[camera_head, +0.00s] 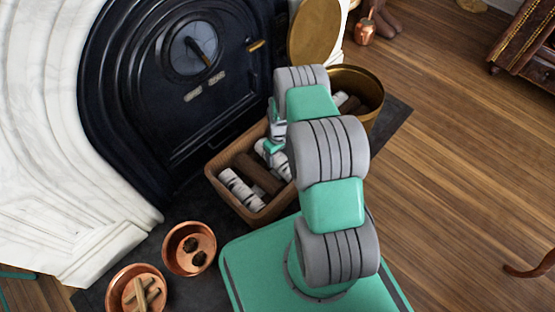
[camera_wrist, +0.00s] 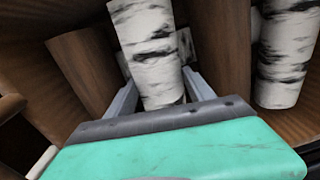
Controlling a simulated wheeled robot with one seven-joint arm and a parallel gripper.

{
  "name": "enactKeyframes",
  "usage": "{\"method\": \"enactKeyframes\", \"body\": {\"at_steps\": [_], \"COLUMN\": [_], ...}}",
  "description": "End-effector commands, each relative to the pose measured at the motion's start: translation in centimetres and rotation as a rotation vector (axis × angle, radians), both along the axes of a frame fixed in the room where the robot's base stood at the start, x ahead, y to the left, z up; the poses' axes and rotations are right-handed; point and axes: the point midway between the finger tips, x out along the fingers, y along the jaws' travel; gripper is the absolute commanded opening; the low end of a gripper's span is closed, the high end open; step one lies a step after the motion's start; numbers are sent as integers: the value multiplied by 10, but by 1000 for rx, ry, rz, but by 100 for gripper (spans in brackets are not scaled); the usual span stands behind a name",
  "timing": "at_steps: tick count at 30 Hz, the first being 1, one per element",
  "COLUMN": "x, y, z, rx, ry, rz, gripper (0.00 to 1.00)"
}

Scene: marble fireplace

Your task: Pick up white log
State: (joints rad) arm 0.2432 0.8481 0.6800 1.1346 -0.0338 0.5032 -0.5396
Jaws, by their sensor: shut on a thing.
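A white birch log with black marks (camera_wrist: 150,45) stands between the two fingers of my gripper (camera_wrist: 158,90) in the wrist view, and the gripper is shut on it. In the head view the gripper (camera_head: 272,147) reaches down into the wooden log crate (camera_head: 248,213), partly hidden by my arm. The held white log (camera_head: 272,160) shows at the crate's right part. Another white log (camera_wrist: 285,55) lies to the right in the wrist view. A further white log (camera_head: 241,189) lies at the crate's left end.
Brown logs (camera_head: 258,174) lie in the crate beside the white ones. A brass bucket (camera_head: 366,92) with logs stands behind my arm. Two copper bowls (camera_head: 190,248) (camera_head: 137,290) sit front left. The black stove door (camera_head: 190,80) is close behind the crate.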

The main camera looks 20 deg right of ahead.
Motion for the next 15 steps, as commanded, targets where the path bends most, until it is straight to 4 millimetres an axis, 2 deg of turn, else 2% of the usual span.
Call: {"method": "enactKeyframes", "body": {"at_steps": [1,8,15], "x": [0,0,1], "y": [1,1,1], "z": [0,1,3], "rx": [0,-1,-4], "ry": [-1,-3,-6], "rz": [1,1,1], "gripper": [19,0,0]}}
